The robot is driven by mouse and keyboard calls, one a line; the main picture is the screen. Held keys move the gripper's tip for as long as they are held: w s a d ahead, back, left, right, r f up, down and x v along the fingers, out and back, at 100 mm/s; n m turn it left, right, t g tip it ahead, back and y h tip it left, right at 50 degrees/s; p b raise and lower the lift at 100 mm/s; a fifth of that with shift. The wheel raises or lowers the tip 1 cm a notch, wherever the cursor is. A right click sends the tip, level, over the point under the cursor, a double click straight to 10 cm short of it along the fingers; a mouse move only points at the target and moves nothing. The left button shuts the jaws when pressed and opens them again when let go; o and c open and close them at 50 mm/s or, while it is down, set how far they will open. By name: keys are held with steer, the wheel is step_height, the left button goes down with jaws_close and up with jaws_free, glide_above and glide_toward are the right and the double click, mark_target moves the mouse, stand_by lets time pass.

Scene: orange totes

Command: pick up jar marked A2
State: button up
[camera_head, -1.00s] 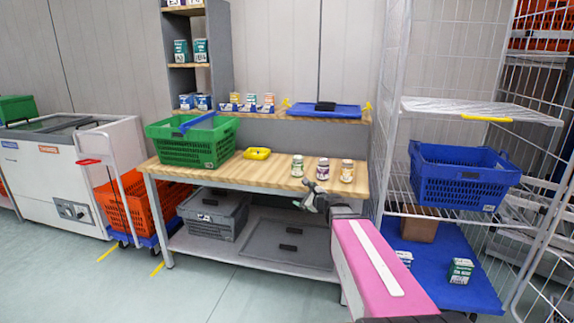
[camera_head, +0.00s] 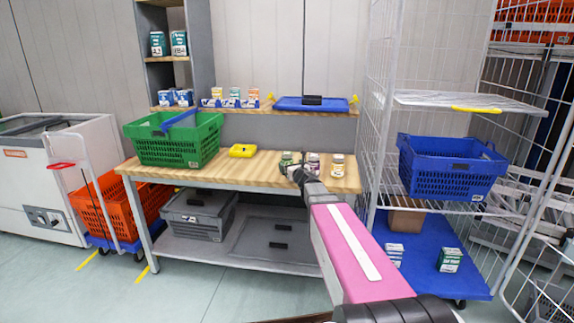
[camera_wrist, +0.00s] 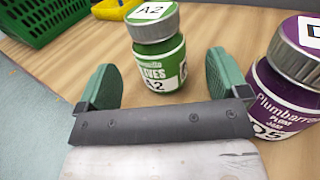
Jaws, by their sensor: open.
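The jar marked A2 (camera_wrist: 159,50) is green with a silver lid, and its label shows A2 on lid and side in the wrist view. It stands upright on the wooden bench, just ahead of my gripper (camera_wrist: 165,80), whose two green fingers are open with the jar in line with the gap. In the head view the A2 jar (camera_head: 286,160) is partly hidden by my gripper (camera_head: 298,174). A purple jar (camera_wrist: 285,85) stands close to the right finger. In the head view this purple jar (camera_head: 313,164) is partly hidden too.
A third jar (camera_head: 338,165) stands right of the purple one on the bench (camera_head: 240,172). A green basket (camera_head: 175,145) and a yellow tray (camera_head: 242,151) are to the left. A wire cage with a blue basket (camera_head: 450,167) is to the right.

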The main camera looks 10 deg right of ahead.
mark_target(287, 162)
steer(key=x, duration=0.5)
steer(key=shift+w+a+f, duration=0.1)
steer(key=shift+f, duration=0.2)
steer(key=c, duration=1.2)
